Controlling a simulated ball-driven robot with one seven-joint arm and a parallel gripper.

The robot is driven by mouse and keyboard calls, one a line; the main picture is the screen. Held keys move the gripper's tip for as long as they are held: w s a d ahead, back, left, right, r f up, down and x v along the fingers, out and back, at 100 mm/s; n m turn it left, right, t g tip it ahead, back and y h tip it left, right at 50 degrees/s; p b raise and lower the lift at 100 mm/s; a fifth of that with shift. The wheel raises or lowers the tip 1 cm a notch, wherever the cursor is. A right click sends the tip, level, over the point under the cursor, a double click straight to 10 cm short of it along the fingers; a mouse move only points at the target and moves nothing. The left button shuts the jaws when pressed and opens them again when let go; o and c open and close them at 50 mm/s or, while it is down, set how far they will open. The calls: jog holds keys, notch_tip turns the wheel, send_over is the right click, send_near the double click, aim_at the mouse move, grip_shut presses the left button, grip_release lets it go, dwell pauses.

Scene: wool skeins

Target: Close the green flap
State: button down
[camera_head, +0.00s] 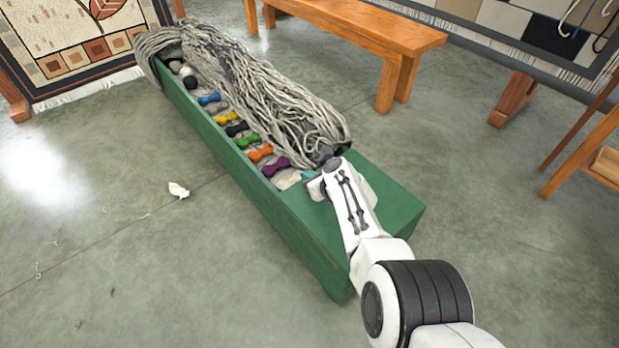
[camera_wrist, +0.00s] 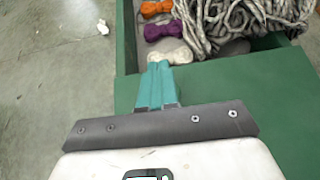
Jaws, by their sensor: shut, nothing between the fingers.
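A long green box (camera_head: 240,181) stands on the floor, open along most of its top. A flat green panel (camera_head: 385,198) covers its near end, and it shows in the wrist view too (camera_wrist: 262,93); I cannot tell whether this panel is the flap or a fixed top. No other flap stands out. My gripper (camera_head: 308,176) is shut and empty, with its teal fingers together (camera_wrist: 160,68) above the panel's inner edge. The fingertips point into the open part, close to a pale skein (camera_wrist: 172,52); contact is unclear. My arm hides part of the panel.
Grey wool (camera_head: 265,85) heaps along the box's right side. Small skeins, including purple (camera_head: 276,167), orange (camera_head: 261,153) and green (camera_head: 247,140), line the left side. A wooden bench (camera_head: 365,25) stands behind. A white scrap (camera_head: 178,190) lies on open floor at left.

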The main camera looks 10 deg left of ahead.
jog(key=shift+w+a+f+b, duration=0.15)
jog(key=shift+f+b, duration=0.35)
jog(key=shift+f, duration=0.1)
jog(key=shift+r, duration=0.1)
jog(key=shift+r+p, duration=0.6)
jog(key=shift+p, duration=0.25)
notch_tip(320, 180, up, 13)
jog(key=p, duration=1.4)
jog(key=shift+s+a+f, duration=0.2)
jog(key=shift+s, duration=0.15)
